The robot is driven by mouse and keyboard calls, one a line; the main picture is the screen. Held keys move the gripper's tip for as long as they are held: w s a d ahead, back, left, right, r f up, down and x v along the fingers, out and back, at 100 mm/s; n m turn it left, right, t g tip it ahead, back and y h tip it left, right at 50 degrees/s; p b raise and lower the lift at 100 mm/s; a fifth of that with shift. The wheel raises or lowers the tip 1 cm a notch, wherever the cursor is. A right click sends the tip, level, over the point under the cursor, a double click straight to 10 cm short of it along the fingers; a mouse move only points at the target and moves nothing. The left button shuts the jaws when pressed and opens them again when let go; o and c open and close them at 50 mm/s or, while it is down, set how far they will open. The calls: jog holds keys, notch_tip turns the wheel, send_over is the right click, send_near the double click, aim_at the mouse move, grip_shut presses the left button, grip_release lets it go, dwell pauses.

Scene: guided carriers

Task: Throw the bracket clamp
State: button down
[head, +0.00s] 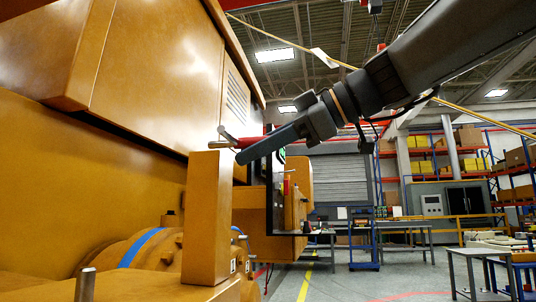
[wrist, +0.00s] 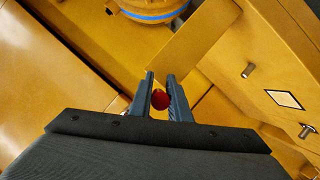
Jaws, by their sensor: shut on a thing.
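The bracket clamp shows in the head view as a red handle (head: 249,141) with a bare metal bar at its left end, just above the top of an upright orange block (head: 208,215). My gripper (head: 242,157) reaches down to it from the upper right. In the wrist view my gripper (wrist: 161,76) has its two blue-grey fingers on either side of the round red handle end (wrist: 160,99), shut on it. The rest of the clamp is hidden there.
A large orange machine body (head: 150,60) fills the left. A metal pin (head: 85,284) stands at the bottom left. In the wrist view, pins (wrist: 248,70) stick out near a white diamond label (wrist: 285,99). Grey tables (head: 478,256) and open floor lie to the right.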

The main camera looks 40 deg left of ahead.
jog(key=shift+f, duration=0.2)
jog(key=c, duration=1.7)
grip_release()
jog(key=shift+s, duration=0.1)
jog(key=shift+o, duration=0.2)
jog(key=shift+r, duration=0.1)
jog(key=v, duration=0.7)
jog(key=shift+d, duration=0.35)
jog(key=shift+r, duration=0.1)
